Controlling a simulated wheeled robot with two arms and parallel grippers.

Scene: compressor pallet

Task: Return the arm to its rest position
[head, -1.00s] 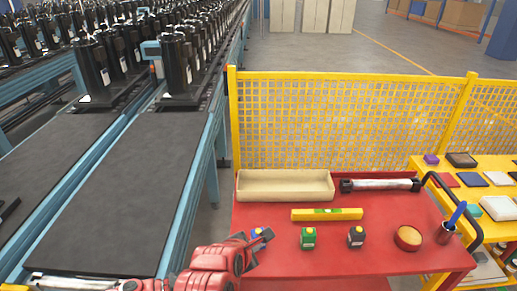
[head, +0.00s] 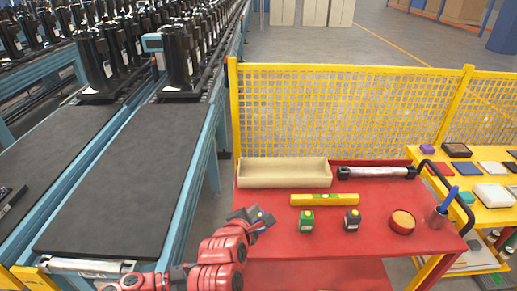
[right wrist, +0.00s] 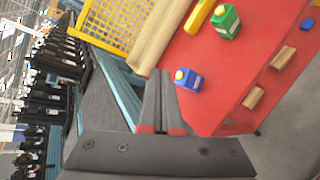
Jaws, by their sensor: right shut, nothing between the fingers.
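My right gripper (head: 262,217) is at the left edge of the red table (head: 335,240), beside the conveyor. Its red arm comes up from the bottom of the head view. In the right wrist view its two dark fingers (right wrist: 160,75) lie together, with nothing between them. A blue box-shaped item with a yellow cap (right wrist: 187,80) is near the fingertips there. In the head view the gripper partly hides that item. I cannot tell how far apart they are. My left gripper is not in view.
The red table bears a beige bin (head: 283,180), a yellow level (head: 325,200), a green item (head: 307,221), a dark item (head: 352,220) and a round tin (head: 402,221). A yellow mesh fence (head: 345,112) stands behind. The conveyor (head: 125,195) is at left, with black compressors (head: 180,58) farther back.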

